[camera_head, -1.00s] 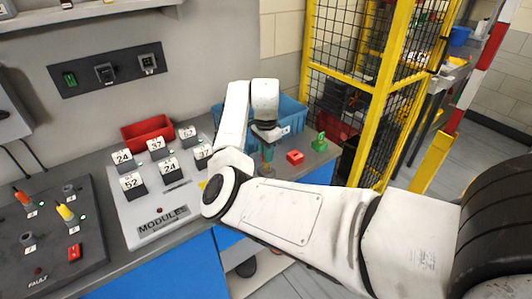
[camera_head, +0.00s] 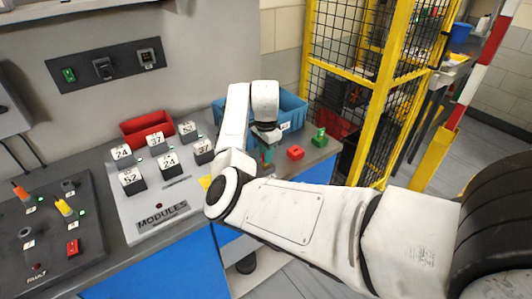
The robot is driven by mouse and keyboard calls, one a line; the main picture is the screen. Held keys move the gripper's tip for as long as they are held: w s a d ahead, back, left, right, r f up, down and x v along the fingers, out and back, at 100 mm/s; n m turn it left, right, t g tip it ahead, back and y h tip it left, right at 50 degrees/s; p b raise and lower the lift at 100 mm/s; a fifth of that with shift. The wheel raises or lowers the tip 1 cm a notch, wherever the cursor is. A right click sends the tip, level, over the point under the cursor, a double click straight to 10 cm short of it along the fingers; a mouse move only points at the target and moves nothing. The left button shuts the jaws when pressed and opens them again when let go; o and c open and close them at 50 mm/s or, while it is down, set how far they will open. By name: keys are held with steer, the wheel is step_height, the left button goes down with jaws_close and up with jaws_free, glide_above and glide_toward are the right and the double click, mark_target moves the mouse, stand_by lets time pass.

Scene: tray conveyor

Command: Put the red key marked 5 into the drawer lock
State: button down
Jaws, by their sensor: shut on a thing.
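My gripper (camera_head: 267,154) points down over the bench, in front of the blue bin. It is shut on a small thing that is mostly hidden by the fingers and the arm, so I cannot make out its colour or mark. A red block-like piece (camera_head: 295,152) lies on the bench just right of my gripper, apart from it. It may be a key, but I cannot read a mark on it. I cannot make out the drawer lock; my arm covers much of the blue bench front (camera_head: 170,272).
A green piece (camera_head: 319,138) stands at the bench's right end. A blue bin (camera_head: 292,110) and a red bin (camera_head: 147,125) stand behind. The module panel (camera_head: 150,205) with numbered blocks and a dark fault panel (camera_head: 50,245) fill the left. A yellow-framed cage (camera_head: 388,95) stands right.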

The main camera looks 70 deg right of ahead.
steer(key=shift+f, duration=0.55)
steer(key=c, duration=1.1)
jaws_free()
steer(key=shift+o, duration=0.2)
step_height(320, 180, up, 11)
steer(key=shift+f+b, duration=0.1)
steer(key=shift+b, duration=0.95)
